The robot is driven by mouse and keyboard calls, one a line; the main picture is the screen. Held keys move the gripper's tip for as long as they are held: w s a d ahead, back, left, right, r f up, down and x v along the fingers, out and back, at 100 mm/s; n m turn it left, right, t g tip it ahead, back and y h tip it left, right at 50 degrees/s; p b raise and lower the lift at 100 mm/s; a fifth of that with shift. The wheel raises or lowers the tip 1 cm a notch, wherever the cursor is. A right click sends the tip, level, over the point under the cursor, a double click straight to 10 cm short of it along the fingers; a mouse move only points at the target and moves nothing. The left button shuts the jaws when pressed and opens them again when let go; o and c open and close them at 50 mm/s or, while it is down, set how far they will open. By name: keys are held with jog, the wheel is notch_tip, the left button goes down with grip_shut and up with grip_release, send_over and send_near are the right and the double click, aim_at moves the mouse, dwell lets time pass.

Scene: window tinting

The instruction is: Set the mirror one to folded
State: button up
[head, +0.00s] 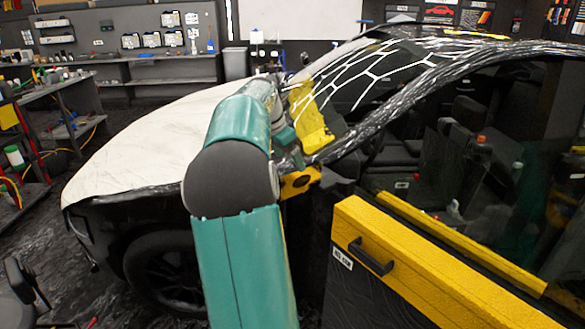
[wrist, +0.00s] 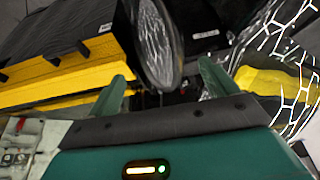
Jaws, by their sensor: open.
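The mirror (wrist: 157,42) shows in the wrist view as an oval reflective glass in a dark surround, beside the car's yellow-edged door (wrist: 60,75). My gripper (wrist: 162,88) is open, with its two green fingers apart. The mirror's lower end lies between and just beyond the fingertips in the picture; I cannot tell whether they touch it. Nothing is held between the fingers. I cannot make out the mirror clearly there.
The car door (head: 450,268) has a yellow top, a black handle and a white label. A pale cover (head: 135,150) lies over the hood. A yellow sheet (head: 310,118) and white net-like lines are on the windshield. Shelves (head: 160,70) stand behind.

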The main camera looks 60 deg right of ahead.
aim_at(294, 176)
jog(key=x, duration=0.4)
jog(key=shift+d+f, duration=0.15)
jog(key=shift+f, duration=0.25)
jog(key=shift+w, duration=0.1)
jog(key=c, duration=1.4)
